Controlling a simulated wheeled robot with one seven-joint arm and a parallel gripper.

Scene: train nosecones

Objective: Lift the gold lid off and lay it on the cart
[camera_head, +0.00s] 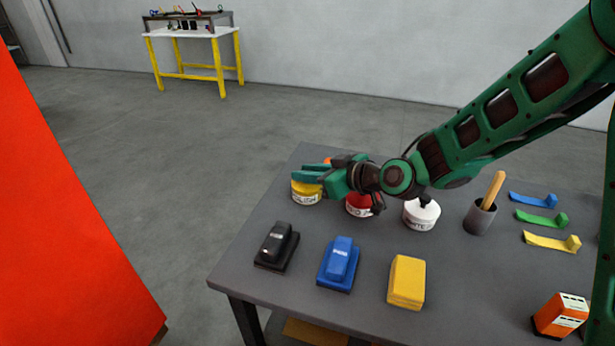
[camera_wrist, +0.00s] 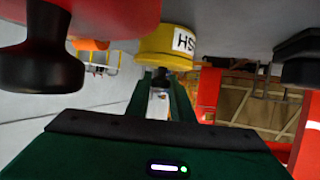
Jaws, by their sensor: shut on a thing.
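The gold tin (camera_head: 306,198) with a white label stands at the back left of the grey-topped cart (camera_head: 240,262). Its gold lid (camera_head: 297,187) is on top, partly covered by my gripper (camera_head: 306,175). In the wrist view, which is upside down, the gold lid (camera_wrist: 166,60) shows with its dark knob at my gripper's fingers (camera_wrist: 162,88). The fingers are shut on the knob. I see no clear gap between lid and tin.
A red tin (camera_head: 358,205) and a white tin (camera_head: 421,214) stand to the right, close to my wrist.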

